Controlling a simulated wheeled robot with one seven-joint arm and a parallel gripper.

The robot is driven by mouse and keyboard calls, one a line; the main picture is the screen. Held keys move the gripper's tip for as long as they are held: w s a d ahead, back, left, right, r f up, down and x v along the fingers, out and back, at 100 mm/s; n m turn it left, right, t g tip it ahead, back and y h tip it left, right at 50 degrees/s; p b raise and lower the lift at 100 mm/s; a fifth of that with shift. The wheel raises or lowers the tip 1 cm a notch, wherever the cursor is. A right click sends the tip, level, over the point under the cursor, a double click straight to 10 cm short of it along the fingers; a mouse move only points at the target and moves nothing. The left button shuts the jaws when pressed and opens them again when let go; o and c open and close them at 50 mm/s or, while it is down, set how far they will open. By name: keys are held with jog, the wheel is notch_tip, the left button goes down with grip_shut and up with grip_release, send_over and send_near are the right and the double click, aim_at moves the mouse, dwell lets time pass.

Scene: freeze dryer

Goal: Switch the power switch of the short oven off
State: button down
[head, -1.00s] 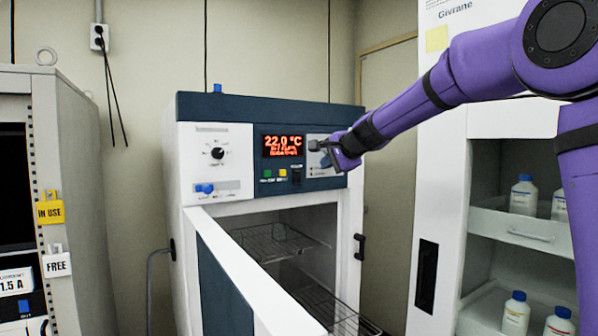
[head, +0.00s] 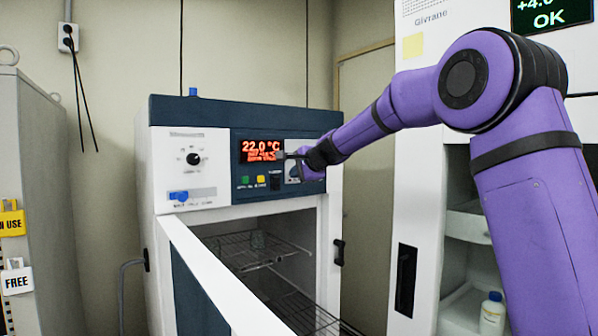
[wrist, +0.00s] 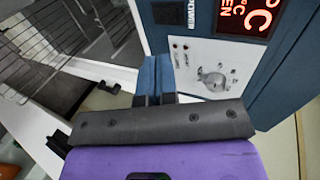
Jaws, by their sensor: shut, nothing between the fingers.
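The short oven (head: 215,118) is white with a dark blue front panel. Its red display (head: 261,150) reads 22.0 °C. The black power switch (head: 276,183) sits low on the panel, right of a green and a yellow button. In the wrist view, the power switch (wrist: 169,14) lies beside the word POWER, ahead of my fingers; its position is unclear. My gripper (head: 287,156) is shut and empty in front of the panel, above and right of the switch in the head view. In the wrist view, the gripper (wrist: 156,64) points toward the panel, apart from the switch.
The oven door (head: 205,270) hangs open toward me, with wire shelves (head: 265,252) inside. A grey cabinet (head: 45,150) stands left. A tall white unit (head: 408,210) with bottles (head: 492,311) stands right, close to my arm.

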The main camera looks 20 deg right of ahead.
aim_at(275, 178)
jog(key=x, duration=0.5)
jog(key=r+x, duration=0.1)
jog(key=x, duration=0.2)
jog(key=shift+w+a+r, duration=0.1)
jog(key=shift+w+a, duration=0.05)
jog(key=shift+w, duration=0.15)
jog(key=shift+w+a+r, duration=0.1)
jog(key=shift+w+a, duration=0.1)
jog(key=shift+w, duration=0.55)
jog(key=shift+w+a+r, duration=0.1)
jog(key=shift+w+a, duration=0.05)
jog(key=shift+w, duration=0.2)
jog(key=shift+r, duration=0.2)
jog(key=shift+r, duration=0.65)
jog(key=shift+s, duration=0.15)
